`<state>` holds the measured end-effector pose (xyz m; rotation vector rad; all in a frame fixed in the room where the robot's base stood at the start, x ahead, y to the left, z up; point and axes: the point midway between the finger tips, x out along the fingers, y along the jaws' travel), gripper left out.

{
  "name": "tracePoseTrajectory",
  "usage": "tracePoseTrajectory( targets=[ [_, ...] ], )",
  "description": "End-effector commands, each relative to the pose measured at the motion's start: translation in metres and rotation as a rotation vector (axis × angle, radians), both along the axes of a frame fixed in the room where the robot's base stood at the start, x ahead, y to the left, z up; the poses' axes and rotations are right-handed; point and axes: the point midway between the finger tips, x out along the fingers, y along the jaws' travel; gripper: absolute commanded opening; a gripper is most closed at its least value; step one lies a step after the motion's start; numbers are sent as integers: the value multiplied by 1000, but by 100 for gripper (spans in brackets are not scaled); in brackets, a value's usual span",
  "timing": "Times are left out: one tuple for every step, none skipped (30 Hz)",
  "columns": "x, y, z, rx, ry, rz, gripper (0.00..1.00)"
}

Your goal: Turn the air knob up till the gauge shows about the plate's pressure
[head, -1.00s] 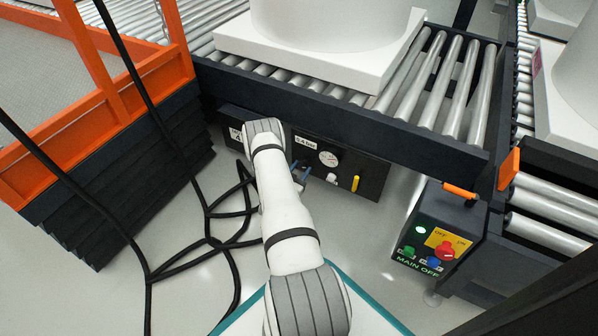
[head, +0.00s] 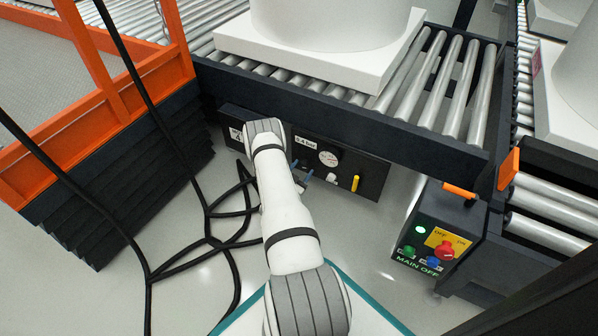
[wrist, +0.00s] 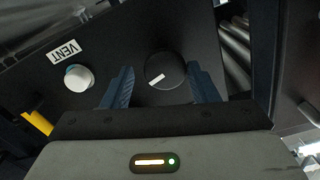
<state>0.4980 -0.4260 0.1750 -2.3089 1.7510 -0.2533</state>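The air knob (wrist: 166,71) is a dark round knob with a white pointer line, in the middle of the wrist view. My gripper (wrist: 160,85) has its blue fingers on either side of it. A gap shows between the left finger and the knob; the right finger is close to the knob's edge, and I cannot tell if it touches. In the head view my gripper (head: 301,174) reaches the dark panel, and the knob is hidden there. The white round gauge (head: 328,158) is too small to read. The plate (head: 304,142) above it shows a bar value; its first digit is unclear.
A white vent knob (wrist: 78,78) and a yellow lever (wrist: 38,122) are beside the air knob on the panel. The roller conveyor (head: 400,125) overhangs the panel. A control box (head: 437,240) stands at the right. Black hoses (head: 212,240) hang and lie at the left.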

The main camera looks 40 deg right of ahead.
Motion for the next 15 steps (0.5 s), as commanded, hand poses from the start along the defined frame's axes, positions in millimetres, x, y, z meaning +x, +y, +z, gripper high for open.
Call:
tracePoseTrajectory(
  targets=[
    [0, 0, 0, 0, 0, 1, 58],
    [1, 0, 0, -1, 0, 2, 60],
    [1, 0, 0, -1, -1, 3, 63],
    [1, 0, 0, -1, -1, 3, 63],
    [2, 0, 0, -1, -1, 4, 63],
    [2, 0, 1, -1, -1, 4, 63],
    [2, 0, 1, -1, -1, 5, 63],
    [2, 0, 1, -1, -1, 5, 63],
    [2, 1, 1, -1, -1, 5, 63],
    [2, 2, 1, -1, -1, 6, 63],
    [2, 3, 1, 0, -1, 6, 63],
    [1, 6, 2, -1, -1, 7, 63],
    [1, 9, 2, 0, -1, 7, 63],
    [0, 13, 3, 0, -1, 7, 63],
    [-2, 19, 3, -1, 1, 8, 63]
  ],
)
